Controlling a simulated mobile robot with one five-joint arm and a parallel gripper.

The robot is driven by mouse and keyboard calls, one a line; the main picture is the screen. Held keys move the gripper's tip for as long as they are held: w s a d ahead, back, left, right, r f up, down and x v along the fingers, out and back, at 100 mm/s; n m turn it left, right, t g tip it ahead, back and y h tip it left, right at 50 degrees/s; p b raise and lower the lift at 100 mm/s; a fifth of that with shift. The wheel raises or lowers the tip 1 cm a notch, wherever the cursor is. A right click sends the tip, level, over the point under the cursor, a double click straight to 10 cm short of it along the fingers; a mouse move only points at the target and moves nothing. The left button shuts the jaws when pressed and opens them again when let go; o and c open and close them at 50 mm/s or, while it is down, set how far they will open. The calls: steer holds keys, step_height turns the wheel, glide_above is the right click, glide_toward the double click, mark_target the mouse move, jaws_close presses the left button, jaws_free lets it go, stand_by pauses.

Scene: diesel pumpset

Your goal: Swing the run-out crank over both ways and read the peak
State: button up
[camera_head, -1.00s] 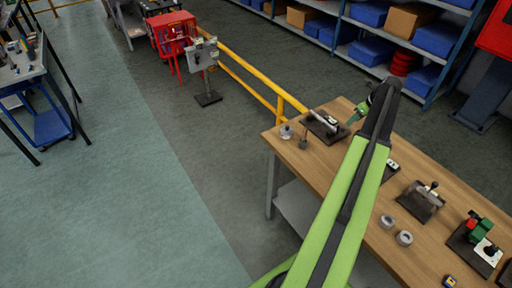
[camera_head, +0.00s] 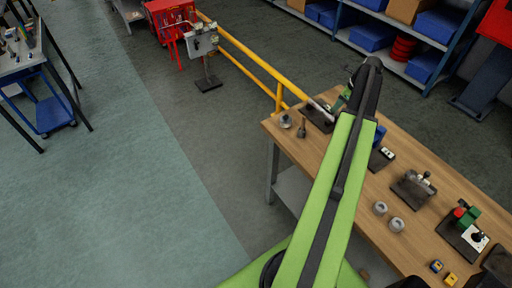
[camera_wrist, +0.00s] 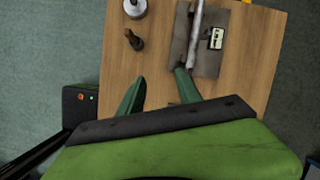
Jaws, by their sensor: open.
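A dark base plate (camera_head: 312,119) at the far left end of the wooden bench carries a long silver bar. In the wrist view this plate (camera_wrist: 207,66) shows the silver bar (camera_wrist: 194,35) and a small white panel (camera_wrist: 216,38) with dark marks, too small to read. I cannot tell for sure whether this fixture is the run-out crank. My gripper (camera_wrist: 158,90) is open and empty. Its right finger is at the plate's near edge in the picture; I cannot tell if they touch. Its left finger is over bare wood. In the head view my arm hides most of it.
A pale round part (camera_wrist: 135,7) and a dark knobbed part (camera_wrist: 133,40) stand left of the plate. Farther along the bench (camera_head: 352,220) are a dark fixture (camera_head: 412,190), a green-and-red fixture (camera_head: 466,219) and two grey rings. A yellow rail (camera_head: 240,57) runs behind the bench's left end.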

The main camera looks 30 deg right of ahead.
steer(key=w+a+f+n+b, duration=0.4)
steer(key=a+f+n+b, duration=0.1)
steer(key=a, duration=0.6)
steer(key=w+a+f+n+g+b, duration=0.1)
steer(key=w+a+f+n+b, duration=0.4)
steer(key=a, duration=0.5)
steer(key=w+a+f+n+g+b, duration=0.1)
steer(key=w+a+f+n+b, duration=0.3)
steer(key=a, duration=0.7)
step_height(320, 180, down, 3)
steer(key=shift+w+a+f+n+y+b, duration=0.15)
steer(key=shift+a+n+y+b, duration=0.25)
steer(key=shift+n+b, duration=0.5)
